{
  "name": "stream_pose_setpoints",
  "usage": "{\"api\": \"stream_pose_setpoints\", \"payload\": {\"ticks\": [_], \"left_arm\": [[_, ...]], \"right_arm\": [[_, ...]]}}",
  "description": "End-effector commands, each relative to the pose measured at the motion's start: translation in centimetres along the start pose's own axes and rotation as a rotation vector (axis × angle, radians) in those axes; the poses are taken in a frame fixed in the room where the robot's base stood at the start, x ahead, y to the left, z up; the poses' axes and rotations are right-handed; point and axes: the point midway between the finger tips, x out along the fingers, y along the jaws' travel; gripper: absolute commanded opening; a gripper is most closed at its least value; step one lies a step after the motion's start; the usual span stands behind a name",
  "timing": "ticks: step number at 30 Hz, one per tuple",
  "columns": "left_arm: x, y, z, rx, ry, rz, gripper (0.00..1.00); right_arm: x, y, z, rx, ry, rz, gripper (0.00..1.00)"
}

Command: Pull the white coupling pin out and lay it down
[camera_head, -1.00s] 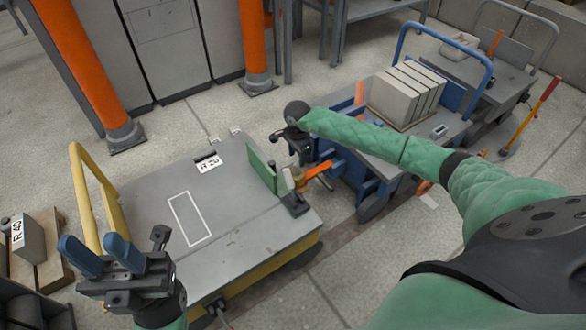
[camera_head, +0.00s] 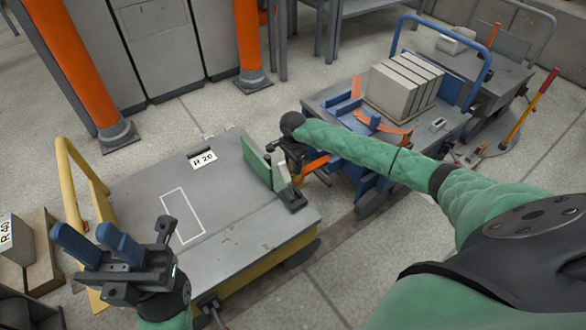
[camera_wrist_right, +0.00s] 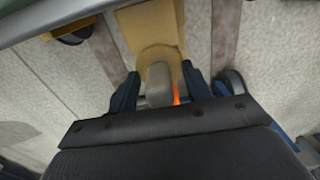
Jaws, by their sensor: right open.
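My right gripper (camera_head: 298,165) points down over the coupling between the yellow cart (camera_head: 135,205) and the blue cart (camera_head: 350,120). In the right wrist view its open fingers (camera_wrist_right: 160,75) stand on either side of a pale grey-white upright piece, seemingly the white coupling pin (camera_wrist_right: 158,88). I cannot tell whether they touch it. A tan-yellow coupling part (camera_wrist_right: 152,35) lies beyond it. In the head view the pin is hidden behind my right gripper, and an orange bar (camera_head: 316,165) shows beside it. My left gripper (camera_head: 88,235) is open and empty at the lower left.
A green upright panel (camera_head: 257,162) and a dark block stand on the yellow cart's near-coupling edge. The cart's grey deck has a free white-outlined rectangle (camera_head: 183,216) and an "R 20" label (camera_head: 204,159). Pale slabs (camera_head: 400,88) stand on the blue cart.

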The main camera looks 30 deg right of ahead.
Motion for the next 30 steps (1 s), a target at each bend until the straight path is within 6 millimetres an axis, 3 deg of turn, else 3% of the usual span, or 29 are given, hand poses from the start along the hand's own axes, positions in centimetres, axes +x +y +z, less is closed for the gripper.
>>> {"api": "stream_pose_setpoints", "payload": {"ticks": [3, 10, 11, 30], "left_arm": [[0.1, 0.0, 0.0, 0.000, 0.004, 0.001, 0.36], [0.2, 0.0, 0.0, -0.001, 0.010, 0.002, 0.36], [0.2, 0.0, 0.0, 0.000, 0.010, 0.002, 0.36], [1.1, 0.0, 0.0, 0.000, 0.004, 0.000, 0.36]], "right_arm": [[0.0, 0.0, 0.0, 0.000, 0.000, 0.000, 0.47], [0.0, 0.0, 0.0, 0.000, 0.000, 0.000, 0.02], [0.0, 0.0, 0.0, 0.000, 0.000, 0.000, 0.00], [-2.0, -0.1, 0.0, 0.000, 0.001, -0.001, 0.00]]}}
